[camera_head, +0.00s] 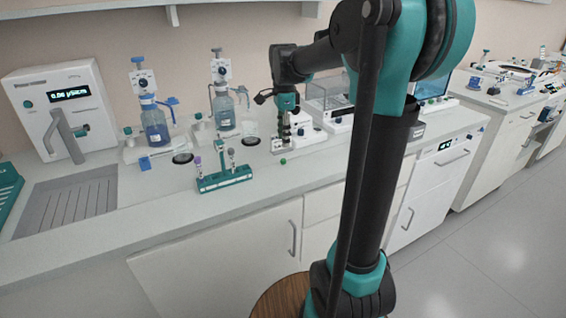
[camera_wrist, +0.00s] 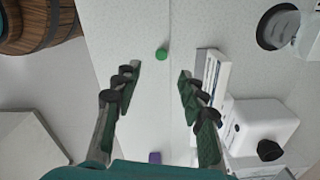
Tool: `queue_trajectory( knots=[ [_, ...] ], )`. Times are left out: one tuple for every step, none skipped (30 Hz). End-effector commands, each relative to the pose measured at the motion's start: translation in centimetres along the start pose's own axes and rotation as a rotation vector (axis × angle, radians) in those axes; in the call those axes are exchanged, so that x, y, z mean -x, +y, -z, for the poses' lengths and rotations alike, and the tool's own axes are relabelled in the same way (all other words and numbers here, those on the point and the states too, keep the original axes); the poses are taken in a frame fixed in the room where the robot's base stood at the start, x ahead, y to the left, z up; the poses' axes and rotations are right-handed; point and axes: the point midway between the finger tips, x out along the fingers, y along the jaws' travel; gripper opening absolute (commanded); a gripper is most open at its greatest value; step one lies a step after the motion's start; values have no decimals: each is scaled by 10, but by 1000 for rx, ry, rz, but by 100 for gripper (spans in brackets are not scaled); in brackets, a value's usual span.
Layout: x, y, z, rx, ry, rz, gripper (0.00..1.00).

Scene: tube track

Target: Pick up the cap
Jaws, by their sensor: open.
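A small green cap (camera_head: 283,161) lies on the bench top near its front edge. In the wrist view the cap (camera_wrist: 161,54) shows just beyond the fingertips, roughly midway between the fingers and not touched by either. My gripper (camera_wrist: 158,76) is open and empty, its two fingers spread apart. In the head view my gripper (camera_head: 285,128) hangs over the bench behind the cap, its fingertips hard to make out against the equipment. A small purple object (camera_wrist: 154,157) shows low between the fingers in the wrist view; I cannot tell what it is.
A green rack (camera_head: 224,180) with upright tubes stands left of the cap. Bottles with dispensers (camera_head: 153,125) stand further back left. In the wrist view, white equipment (camera_wrist: 258,128) sits close beside the right finger. A wooden barrel (camera_head: 277,300) stands on the floor before the bench.

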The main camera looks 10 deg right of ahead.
Motion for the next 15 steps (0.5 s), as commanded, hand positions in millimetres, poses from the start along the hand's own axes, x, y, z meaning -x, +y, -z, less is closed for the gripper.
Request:
queue_trajectory(
  knots=[
    [-9, 0, 0, 0, 0, 0, 42],
    [-13, 0, 0, 0, 0, 0, 42],
    [-18, -1, 0, 0, 0, 0, 42],
    [-22, 0, 0, 0, 0, 0, 42],
    [-24, 0, 0, 0, 0, 0, 42],
    [-27, 0, 0, 0, 0, 0, 42],
    [-29, 0, 0, 0, 0, 0, 42],
    [-30, 0, 0, 0, 0, 0, 42],
    [-32, 0, 0, 0, 0, 0, 42],
    [-33, 0, 0, 1, 0, 0, 42],
    [-36, -1, 0, 1, 0, 0, 42],
    [-40, -1, 0, 1, 0, 0, 42],
    [-44, -2, 0, 1, 0, 0, 42],
    [-48, -2, 0, 1, 0, 0, 42],
    [-55, -2, 0, 1, 0, 0, 42]
  ],
)
